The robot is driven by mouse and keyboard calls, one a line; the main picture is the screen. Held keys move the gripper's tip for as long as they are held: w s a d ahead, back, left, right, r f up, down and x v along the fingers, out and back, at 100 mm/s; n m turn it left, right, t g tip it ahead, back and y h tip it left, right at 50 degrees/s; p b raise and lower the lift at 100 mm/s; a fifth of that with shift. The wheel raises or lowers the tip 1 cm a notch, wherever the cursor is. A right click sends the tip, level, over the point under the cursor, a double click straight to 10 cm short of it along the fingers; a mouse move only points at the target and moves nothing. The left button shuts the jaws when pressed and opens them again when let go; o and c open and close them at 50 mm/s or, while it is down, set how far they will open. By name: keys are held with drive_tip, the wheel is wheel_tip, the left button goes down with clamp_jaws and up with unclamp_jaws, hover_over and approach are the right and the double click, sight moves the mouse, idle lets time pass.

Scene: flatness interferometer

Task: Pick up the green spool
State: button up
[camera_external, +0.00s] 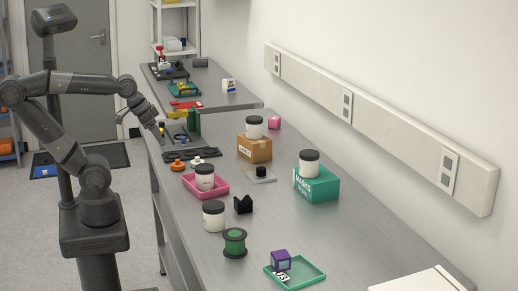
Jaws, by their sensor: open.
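The green spool (235,243) stands upright on the near part of the grey bench, with dark rims at its top and bottom. It is just in front of a white jar with a black lid (213,216). My gripper (161,130) is at the left edge of the bench, farther back, near some dark flat pieces. It is open and well apart from the spool. Its fingers are small in this view, and I see nothing held between them.
A green tray (311,271) with a purple box (281,259) lies right of the spool. A black block (243,204) and a pink tray (221,189) with a jar stand behind it. A teal box (318,187) stands farther right. Bare bench lies between these.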

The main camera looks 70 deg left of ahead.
drive_tip(key=shift+w, duration=0.1)
drive_tip(key=w+d+r+m+g+h, duration=0.1)
drive_tip(key=w+d+r+g+h, duration=0.1)
drive_tip(key=w+d, duration=0.8)
drive_tip(key=m+g+y, duration=0.1)
drive_tip(key=m+g, duration=0.1)
drive_tip(key=m, duration=0.1)
hover_over(234, 234)
drive_tip(key=a, duration=0.1)
drive_tip(key=f, duration=0.9)
drive_tip(key=shift+s+f, duration=0.2)
drive_tip(key=shift+s, duration=0.15)
drive_tip(key=f, duration=0.4)
drive_tip(key=shift+w+d+f, duration=0.15)
drive_tip(key=shift+d+f, duration=0.05)
drive_tip(key=shift+f, duration=0.1)
drive_tip(key=shift+w+d+f, duration=0.1)
drive_tip(key=shift+w+f, duration=0.05)
drive_tip(key=shift+f, duration=0.9)
drive_tip(key=shift+w+d+f, duration=0.1)
drive_tip(key=shift+f, duration=0.9)
drive_tip(key=shift+w+d+f, duration=0.1)
drive_tip(key=shift+w+f, duration=0.05)
drive_tip(key=shift+f, duration=0.9)
drive_tip(key=c, duration=0.9)
